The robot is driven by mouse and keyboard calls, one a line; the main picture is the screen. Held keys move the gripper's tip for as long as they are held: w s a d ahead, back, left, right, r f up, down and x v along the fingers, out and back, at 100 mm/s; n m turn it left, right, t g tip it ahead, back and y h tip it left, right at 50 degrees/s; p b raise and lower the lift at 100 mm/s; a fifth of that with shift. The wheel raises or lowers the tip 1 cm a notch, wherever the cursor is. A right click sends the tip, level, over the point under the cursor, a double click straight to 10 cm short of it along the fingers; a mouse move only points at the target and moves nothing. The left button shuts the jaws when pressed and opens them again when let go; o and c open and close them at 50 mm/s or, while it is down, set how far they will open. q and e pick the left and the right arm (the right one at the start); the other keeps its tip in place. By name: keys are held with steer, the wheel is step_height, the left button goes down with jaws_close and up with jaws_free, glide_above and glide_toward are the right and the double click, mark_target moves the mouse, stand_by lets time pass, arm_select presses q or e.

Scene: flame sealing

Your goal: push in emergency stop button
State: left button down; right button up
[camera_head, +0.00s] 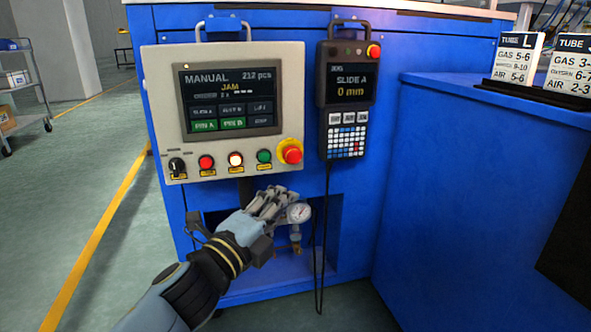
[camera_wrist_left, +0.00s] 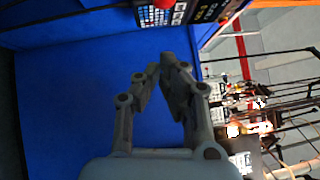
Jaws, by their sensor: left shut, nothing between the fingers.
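The emergency stop button (camera_head: 290,151) is a red mushroom head on a yellow base, at the lower right corner of the grey control panel (camera_head: 160,110). A red rounded piece at the top edge of the left wrist view (camera_wrist_left: 163,3) looks like the same button, mostly cut off. My left gripper (camera_head: 280,198) is below the button and apart from it, in front of the cabinet's recess. Its fingers (camera_wrist_left: 166,68) are shut and empty, with tips close together in the left wrist view. My right gripper is not in view.
A pendant (camera_head: 347,100) with a keypad and its own small red button hangs right of the panel, its cable running down. A pressure gauge (camera_head: 299,213) sits beside my left fingers. The blue counter (camera_head: 470,95) stands right; open floor (camera_head: 75,190) lies left.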

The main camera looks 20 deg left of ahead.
mark_target(293, 157)
arm_select(q)
steer(key=a+x, duration=0.2)
steer(key=x, duration=0.7)
steer(key=shift+w+a+b, duration=0.3)
steer(key=shift+w+a, duration=0.05)
steer(key=shift+w, duration=0.15)
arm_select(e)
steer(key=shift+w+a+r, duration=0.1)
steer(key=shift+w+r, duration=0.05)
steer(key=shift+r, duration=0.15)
arm_select(q)
steer(key=shift+r, duration=0.15)
